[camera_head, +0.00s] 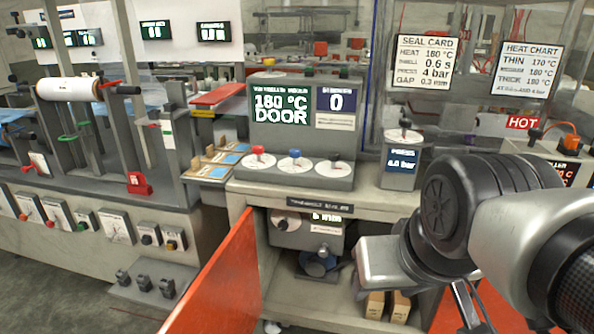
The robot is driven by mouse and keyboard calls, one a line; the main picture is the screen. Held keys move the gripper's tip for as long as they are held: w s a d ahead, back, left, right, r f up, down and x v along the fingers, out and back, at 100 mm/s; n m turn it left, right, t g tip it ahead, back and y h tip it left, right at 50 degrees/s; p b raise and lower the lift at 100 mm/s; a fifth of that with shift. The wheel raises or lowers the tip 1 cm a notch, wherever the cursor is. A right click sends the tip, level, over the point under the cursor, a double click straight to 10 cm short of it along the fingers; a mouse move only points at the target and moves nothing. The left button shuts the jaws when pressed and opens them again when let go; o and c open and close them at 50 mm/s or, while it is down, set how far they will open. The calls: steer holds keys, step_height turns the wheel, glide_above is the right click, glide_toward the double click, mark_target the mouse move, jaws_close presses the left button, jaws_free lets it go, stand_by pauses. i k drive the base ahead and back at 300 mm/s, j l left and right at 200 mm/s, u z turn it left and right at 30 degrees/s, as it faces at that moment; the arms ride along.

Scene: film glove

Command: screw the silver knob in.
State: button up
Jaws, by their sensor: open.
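A small silver knob (323,251) appears at the lower front of a grey unit (300,232) inside the open cabinet under the bench. It is small, and I cannot tell how far in it sits.
The orange cabinet door (222,280) stands open on the left. The bench edge (345,197) runs above the opening. Two tan blocks (387,306) are low on the right. The console (296,130) above reads "180 °C DOOR" and "0".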

mark_target(324, 252)
steer(key=k, duration=0.15)
steer(key=i+z, duration=0.3)
steer(key=z, duration=0.15)
steer(key=i+j+z, duration=0.1)
steer(key=i+z, duration=0.25)
steer(key=z, duration=0.15)
